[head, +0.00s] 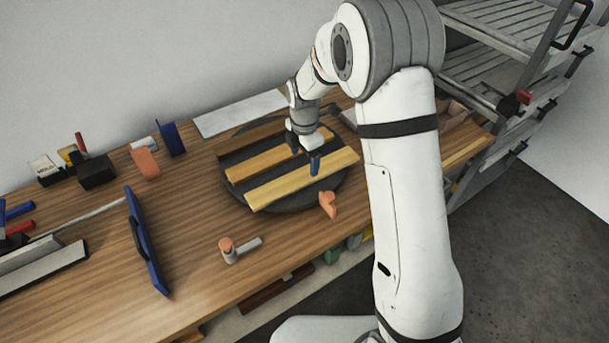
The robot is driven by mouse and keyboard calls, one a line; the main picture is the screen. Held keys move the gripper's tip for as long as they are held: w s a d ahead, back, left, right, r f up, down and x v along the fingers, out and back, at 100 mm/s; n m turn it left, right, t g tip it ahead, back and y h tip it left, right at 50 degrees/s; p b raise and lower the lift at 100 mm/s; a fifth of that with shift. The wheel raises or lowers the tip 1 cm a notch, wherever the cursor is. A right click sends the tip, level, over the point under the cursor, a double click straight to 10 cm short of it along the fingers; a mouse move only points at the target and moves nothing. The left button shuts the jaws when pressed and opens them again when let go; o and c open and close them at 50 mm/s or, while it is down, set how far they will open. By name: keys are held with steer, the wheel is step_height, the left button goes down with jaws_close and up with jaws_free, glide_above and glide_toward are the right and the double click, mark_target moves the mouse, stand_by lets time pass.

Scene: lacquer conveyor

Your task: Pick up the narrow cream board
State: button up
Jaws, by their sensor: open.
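A narrow cream board (275,191), pale yellow, lies at the front of a dark round turntable (233,189) on the wooden bench in the head view. A more orange board (256,163) lies behind it, roughly parallel, with a dark gap between. My gripper (304,157) points down over the boards with its jaws open. Its blue-tipped near finger overlaps the cream board in the picture, right of the board's middle. The other finger is farther back, near the orange board. I cannot tell whether either finger touches a board.
A darker brown board (250,136) lies farther back on the turntable. A salmon-coloured piece (328,204) sits at its front edge, and a salmon-topped clamp-like piece (228,250) is nearer. A blue upright panel (146,240) stands left. The bench between is clear. A grey rack (505,70) stands right.

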mark_target(305, 174)
step_height(305, 174, down, 6)
steer(key=shift+d+r+p, duration=0.1)
steer(key=shift+r+p, duration=0.05)
steer(key=shift+p, duration=0.55)
steer(key=c, duration=1.2)
